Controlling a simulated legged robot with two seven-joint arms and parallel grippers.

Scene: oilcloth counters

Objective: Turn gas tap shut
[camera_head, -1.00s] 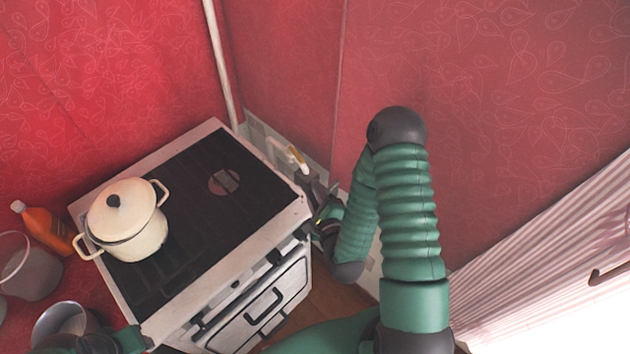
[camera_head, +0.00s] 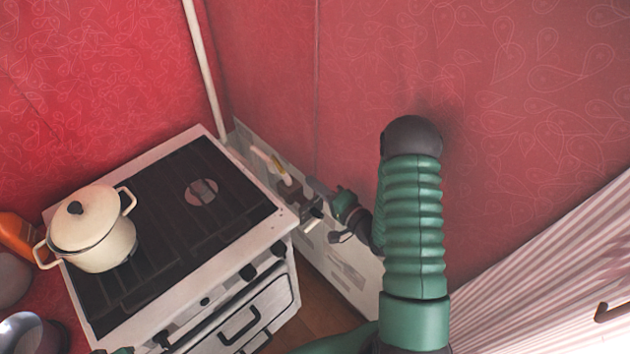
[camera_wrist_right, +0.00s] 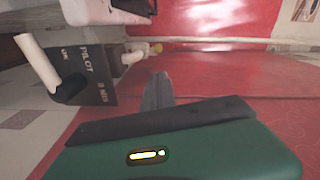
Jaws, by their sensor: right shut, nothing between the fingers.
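The gas tap shows in the right wrist view as a dark plate (camera_wrist_right: 95,80) lettered PILOT and ON, with a pale lever (camera_wrist_right: 38,62) sticking out from it at the left. In the head view a pale pipe with a yellow band (camera_head: 280,166) runs to the spot beside the stove, where the tap is small and partly hidden. My right gripper (camera_head: 318,188) is by the wall, right of the stove's back corner and close to the tap. Its fingers (camera_wrist_right: 157,92) are shut and empty, to the right of the plate and apart from the lever.
The stove (camera_head: 170,225) stands left of my right arm, with a cream lidded pot (camera_head: 95,235) on it. An orange bottle (camera_head: 15,235) and metal vessels are at the left edge. Red patterned walls close the corner.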

